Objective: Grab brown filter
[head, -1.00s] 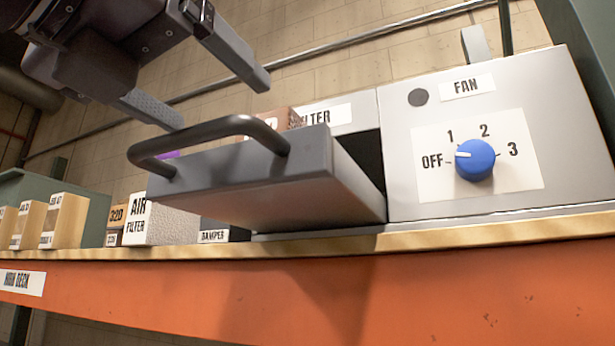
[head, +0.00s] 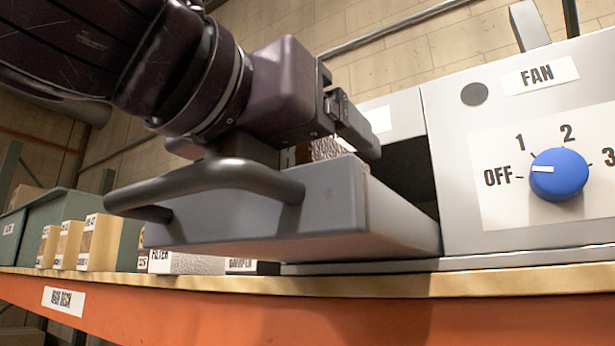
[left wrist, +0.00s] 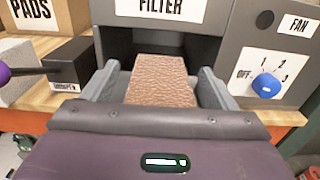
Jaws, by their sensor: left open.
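The brown filter (head: 325,148) shows as a small textured block above the side of the pulled-out grey drawer (head: 270,215). In the left wrist view the brown filter (left wrist: 161,82) lies between the two grey fingers of my left gripper (left wrist: 158,88). The fingers are apart, one on each side of the filter. I cannot tell whether either touches it. In the head view my left gripper (head: 345,125) is over the drawer, and its housing and arm hide much of the filter and the drawer's inside.
The drawer's dark handle (head: 215,180) sticks out at the front. The fan panel with its blue knob (head: 558,174) is at the right. Labelled boxes (head: 98,242) stand on the shelf at the left. In the left wrist view a dark damper box (left wrist: 72,65) with a purple-knobbed rod is at the left.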

